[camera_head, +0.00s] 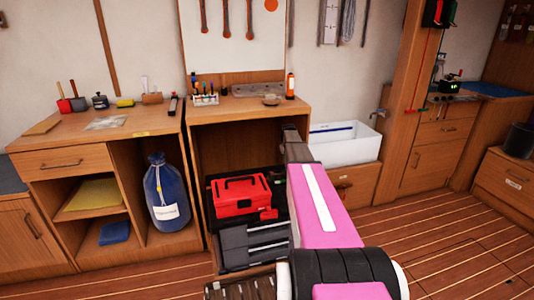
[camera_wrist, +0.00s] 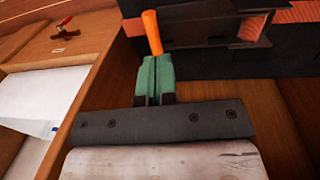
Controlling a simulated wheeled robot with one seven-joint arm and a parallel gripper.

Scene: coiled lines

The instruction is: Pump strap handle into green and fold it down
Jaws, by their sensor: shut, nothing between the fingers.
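In the wrist view my gripper (camera_wrist: 155,64) shows as two green fingers with dark bases, pressed together with a thin seam between them. An orange handle-like bar (camera_wrist: 152,32) stands just beyond the fingertips, overlapping them in the picture; I cannot tell whether they touch. No green marking apart from the fingers can be made out. In the head view my pink arm reaches forward, and the gripper and strap are hidden.
A red toolbox (camera_head: 241,192) sits on a dark case (camera_head: 252,246) in the open cabinet. A white bin (camera_head: 343,146) stands right of my arm. An orange bottle (camera_head: 291,86) and a marker rack (camera_head: 205,99) stand on the bench. A blue sack (camera_head: 166,195) stands on the left.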

